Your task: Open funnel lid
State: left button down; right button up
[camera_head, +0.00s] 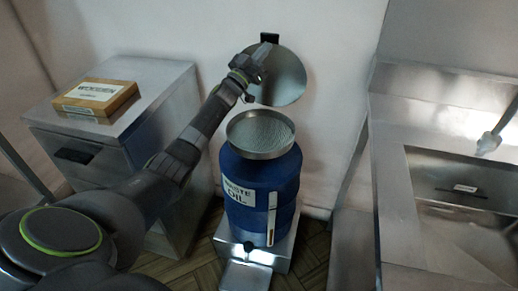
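A blue drum (261,181) labelled "WASTE OIL" stands upright on a metal base. A round metal funnel (261,134) with a mesh inside sits on top of it. The funnel lid (287,77) is a round metal disc standing upright behind the funnel, against the wall, with a dark handle at its top. My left gripper (262,56) is at the upper left of the lid, overlapping its edge in the picture. Whether its fingers touch the lid or are open cannot be told at this size. My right gripper is not in view.
A metal sink (462,215) with a faucet (490,141) is at the right. A metal pedal or step (246,276) lies on the floor before the drum. The wall is close behind.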

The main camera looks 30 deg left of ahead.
pick_arm(q)
jog(key=s+d+p, duration=0.2)
jog(key=s+p, duration=0.4)
jog(key=s, duration=0.2)
jog(key=shift+p, duration=0.3)
jog(key=shift+s+f, duration=0.1)
